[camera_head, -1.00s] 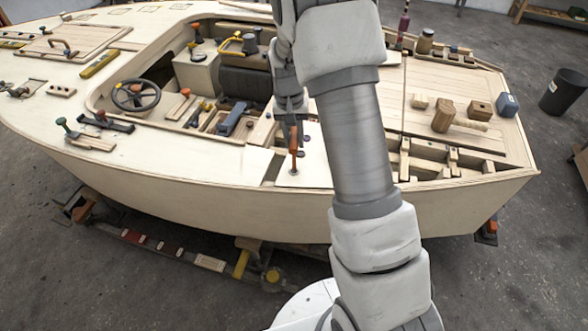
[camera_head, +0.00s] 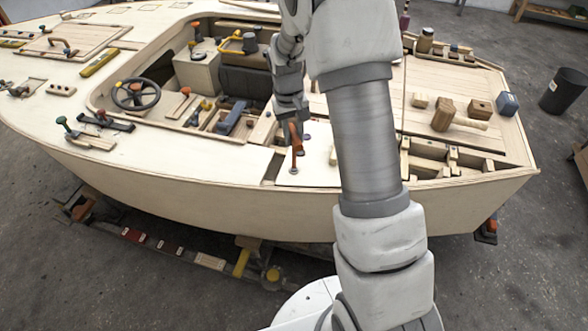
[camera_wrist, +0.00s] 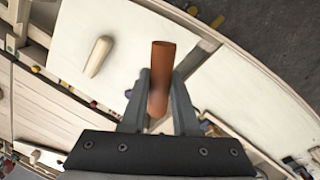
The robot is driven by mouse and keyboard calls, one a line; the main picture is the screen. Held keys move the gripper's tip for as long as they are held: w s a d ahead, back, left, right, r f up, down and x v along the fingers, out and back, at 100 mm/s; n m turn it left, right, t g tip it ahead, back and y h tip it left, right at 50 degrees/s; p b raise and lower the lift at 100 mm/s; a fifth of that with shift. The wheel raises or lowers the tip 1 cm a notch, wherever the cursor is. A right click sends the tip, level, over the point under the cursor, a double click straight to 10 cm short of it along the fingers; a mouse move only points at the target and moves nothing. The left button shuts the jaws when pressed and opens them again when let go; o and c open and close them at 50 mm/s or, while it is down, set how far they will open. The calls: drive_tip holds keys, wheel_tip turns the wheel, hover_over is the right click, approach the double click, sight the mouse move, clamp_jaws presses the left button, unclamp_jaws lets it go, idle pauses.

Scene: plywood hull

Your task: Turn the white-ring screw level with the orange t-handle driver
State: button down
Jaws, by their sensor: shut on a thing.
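The orange t-handle driver (camera_head: 296,140) stands over the pale deck panel (camera_head: 315,160) near the hull's front edge. Its thin shaft runs down to a small round spot on the panel. The white-ring screw cannot be made out clearly there; the driver's foot covers it. My gripper (camera_head: 291,124) is above the panel, shut on the driver's orange handle. In the wrist view the handle (camera_wrist: 162,68) stands between the two grey fingers of my gripper (camera_wrist: 161,82) and sticks out past their tips. The driver's shaft and tip are hidden in that view.
A pale wooden peg-like piece (camera_wrist: 98,57) lies on the panel beside the driver in the wrist view. A wooden mallet (camera_head: 444,115) and a blue block (camera_head: 507,104) are on the right deck. The cockpit with a steering wheel (camera_head: 136,95) opens to the left.

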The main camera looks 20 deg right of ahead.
drive_tip(key=n, duration=0.5)
drive_tip(key=n+p, duration=0.1)
drive_tip(key=n, duration=0.4)
drive_tip(key=shift+a+n+t+p, duration=0.15)
drive_tip(key=shift+n+t+p, duration=0.25)
drive_tip(key=shift+f, duration=0.15)
